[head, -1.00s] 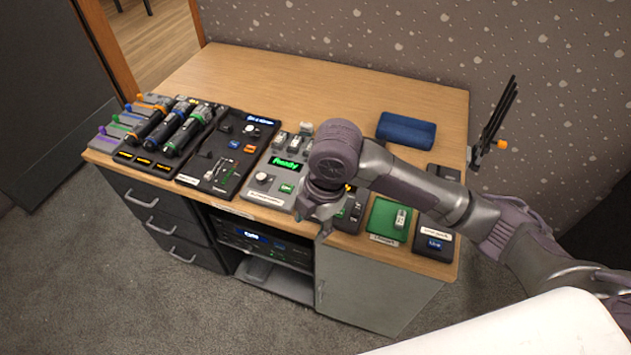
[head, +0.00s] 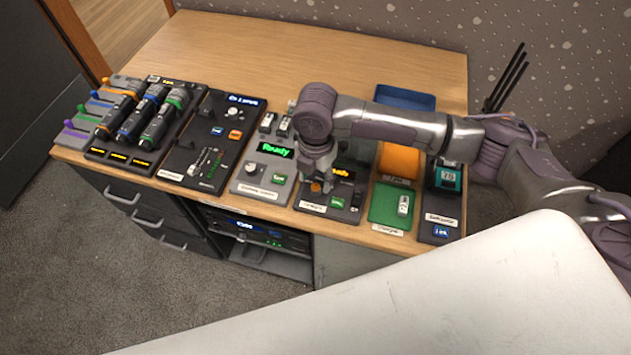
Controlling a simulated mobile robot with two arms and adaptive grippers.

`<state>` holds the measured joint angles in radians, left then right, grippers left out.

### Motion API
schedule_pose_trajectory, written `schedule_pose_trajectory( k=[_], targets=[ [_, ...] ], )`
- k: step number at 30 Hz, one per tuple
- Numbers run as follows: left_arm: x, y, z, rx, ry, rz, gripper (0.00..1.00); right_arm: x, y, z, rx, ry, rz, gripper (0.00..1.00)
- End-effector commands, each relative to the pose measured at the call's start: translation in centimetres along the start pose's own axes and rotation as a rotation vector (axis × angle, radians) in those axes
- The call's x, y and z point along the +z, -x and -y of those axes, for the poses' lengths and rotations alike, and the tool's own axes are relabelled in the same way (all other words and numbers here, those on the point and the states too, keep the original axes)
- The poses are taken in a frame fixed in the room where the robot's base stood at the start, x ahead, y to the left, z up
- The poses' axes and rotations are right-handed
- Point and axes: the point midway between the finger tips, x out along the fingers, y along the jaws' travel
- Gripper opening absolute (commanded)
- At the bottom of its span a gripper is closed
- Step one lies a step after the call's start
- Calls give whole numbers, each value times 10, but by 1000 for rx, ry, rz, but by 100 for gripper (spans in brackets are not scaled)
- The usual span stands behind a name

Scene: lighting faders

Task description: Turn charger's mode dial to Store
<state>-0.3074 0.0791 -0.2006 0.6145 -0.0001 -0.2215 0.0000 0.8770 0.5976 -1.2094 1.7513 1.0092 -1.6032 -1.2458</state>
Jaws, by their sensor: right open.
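My right gripper (head: 318,184) is open and points down over a dark device (head: 345,198) with an orange display and a green button. The gripper covers the device's left part, so any dial there is mostly hidden. Left of it stands a light grey device (head: 270,192) with a green display reading "Ready", small units at its top and a round knob (head: 251,168). The labels are too small to read, so I cannot tell which device is the charger or how its dial is set. My left gripper is not in view.
To the right are a green tray (head: 384,205), an orange block (head: 398,160) and a dark unit with a teal item (head: 447,179). To the left are a black fader panel (head: 190,160) and several handheld microphones (head: 160,122).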

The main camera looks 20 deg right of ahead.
Motion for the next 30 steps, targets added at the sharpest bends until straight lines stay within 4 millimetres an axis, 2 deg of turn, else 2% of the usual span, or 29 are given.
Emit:
schedule_pose_trajectory(
  k=[2,5,9,17,26,30],
  targets=[
    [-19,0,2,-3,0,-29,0,-1,-12,0,-2,-1,-2,50],
    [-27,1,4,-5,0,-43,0,-1,-22,0,0,0,-1,50],
    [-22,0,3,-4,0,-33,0,-1,-29,0,0,1,0,50],
    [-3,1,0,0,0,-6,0,-1,-30,0,1,1,0,50],
    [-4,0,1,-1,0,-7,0,0,-30,0,1,1,0,2],
    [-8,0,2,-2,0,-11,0,0,-30,0,1,1,0,0]
  ],
)
